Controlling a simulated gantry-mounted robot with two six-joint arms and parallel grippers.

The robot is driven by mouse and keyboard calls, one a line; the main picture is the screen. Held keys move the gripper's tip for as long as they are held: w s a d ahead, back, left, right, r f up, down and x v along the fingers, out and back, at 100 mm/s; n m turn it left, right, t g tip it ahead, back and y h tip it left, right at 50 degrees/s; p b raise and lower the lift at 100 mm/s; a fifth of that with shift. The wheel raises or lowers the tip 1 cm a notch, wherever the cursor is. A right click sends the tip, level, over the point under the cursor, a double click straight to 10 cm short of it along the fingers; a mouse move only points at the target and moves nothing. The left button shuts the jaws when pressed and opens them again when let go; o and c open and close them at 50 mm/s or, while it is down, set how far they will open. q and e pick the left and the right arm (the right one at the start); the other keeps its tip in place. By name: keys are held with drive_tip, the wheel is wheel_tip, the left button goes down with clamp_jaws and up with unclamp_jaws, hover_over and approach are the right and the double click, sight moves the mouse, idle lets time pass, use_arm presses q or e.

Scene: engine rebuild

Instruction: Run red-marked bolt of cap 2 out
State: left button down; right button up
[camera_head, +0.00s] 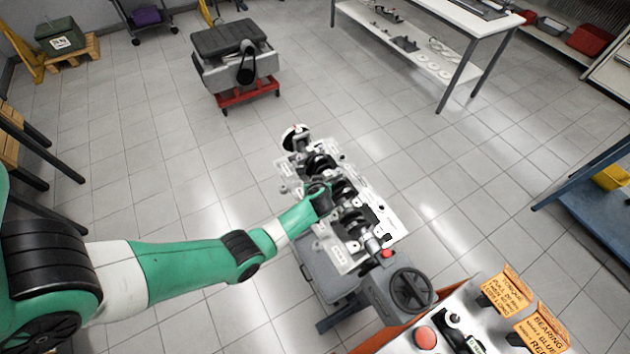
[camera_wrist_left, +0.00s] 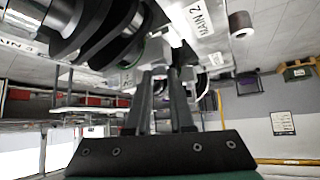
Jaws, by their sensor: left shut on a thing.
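The engine block (camera_head: 345,257) is on a stand, with the dark crankshaft (camera_head: 353,222) running along it. My left gripper (camera_head: 320,192) reaches into the middle of the block from the left. In the left wrist view its two dark fingers (camera_wrist_left: 166,76) come close together just below a white plate (camera_wrist_left: 195,20) labelled MAIN 2. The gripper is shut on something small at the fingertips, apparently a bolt. The fingers mostly hide it, and no red mark can be made out. Cap 2 cannot be clearly told apart. My right gripper is not in view.
A handwheel (camera_head: 411,290) stands at the block's near end. A grey engine unit (camera_head: 235,62) on a red cart stands behind. The floor around the block is mostly clear.

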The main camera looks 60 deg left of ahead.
use_arm(q)
drive_tip(key=shift+w+d+n+g+p, duration=0.15)
drive_tip(key=shift+n+g+p, duration=0.15)
drive_tip(key=shift+n+g, duration=0.3)
drive_tip(key=shift+w+n+y, duration=0.1)
drive_tip(key=shift+n+y, duration=0.2)
drive_tip(key=shift+w+f+n+g+b, duration=0.1)
drive_tip(key=shift+n+g+b, duration=0.6)
drive_tip(key=shift+n, duration=0.1)
drive_tip(key=shift+r, duration=0.2)
drive_tip(key=c, duration=0.8)
unclamp_jaws()
drive_tip(key=shift+f, duration=0.1)
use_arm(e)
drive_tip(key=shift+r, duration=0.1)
